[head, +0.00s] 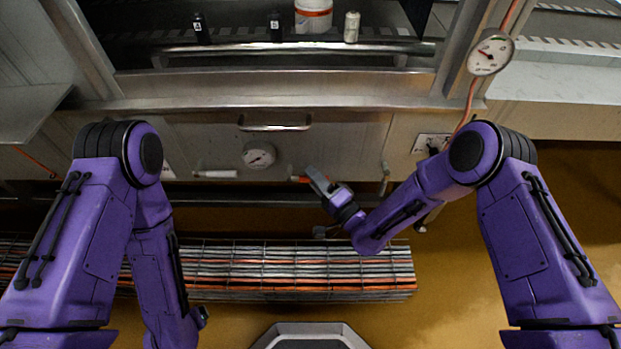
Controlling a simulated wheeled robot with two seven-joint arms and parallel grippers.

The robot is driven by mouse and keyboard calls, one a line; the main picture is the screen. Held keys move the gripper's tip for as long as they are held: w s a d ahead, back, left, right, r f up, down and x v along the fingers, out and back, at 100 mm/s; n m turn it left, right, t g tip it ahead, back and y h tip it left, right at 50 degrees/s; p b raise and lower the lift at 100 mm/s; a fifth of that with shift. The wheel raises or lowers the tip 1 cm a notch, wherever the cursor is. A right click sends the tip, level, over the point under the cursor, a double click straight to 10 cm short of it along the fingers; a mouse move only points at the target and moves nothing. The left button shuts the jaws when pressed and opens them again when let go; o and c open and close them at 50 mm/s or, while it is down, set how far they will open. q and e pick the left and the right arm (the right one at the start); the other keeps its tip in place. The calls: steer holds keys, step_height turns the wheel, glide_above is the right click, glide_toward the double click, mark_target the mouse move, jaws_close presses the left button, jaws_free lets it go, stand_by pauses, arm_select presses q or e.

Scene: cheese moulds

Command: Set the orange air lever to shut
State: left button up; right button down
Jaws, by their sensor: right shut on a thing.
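The orange air lever (298,179) shows as a short orange piece on the steel front panel, right of the round dial. My right gripper (312,180) is at its right end and shut on it; the fingers hide part of the lever, so its full angle cannot be read.
A white-handled lever (215,174) and a round dial (258,155) sit left of the orange lever. A steel handle (274,127) is above. A bundled cable tray (300,268) runs below. A gauge (490,52) hangs upper right. Small bottles (276,26) stand on top.

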steer(key=shift+d+f, duration=0.25)
steer(key=c, duration=1.1)
jaws_free()
steer(key=shift+o, duration=0.2)
steer(key=shift+d+r, duration=0.1)
steer(key=v, duration=1)
steer(key=shift+s+p, duration=0.25)
steer(key=shift+p, duration=0.05)
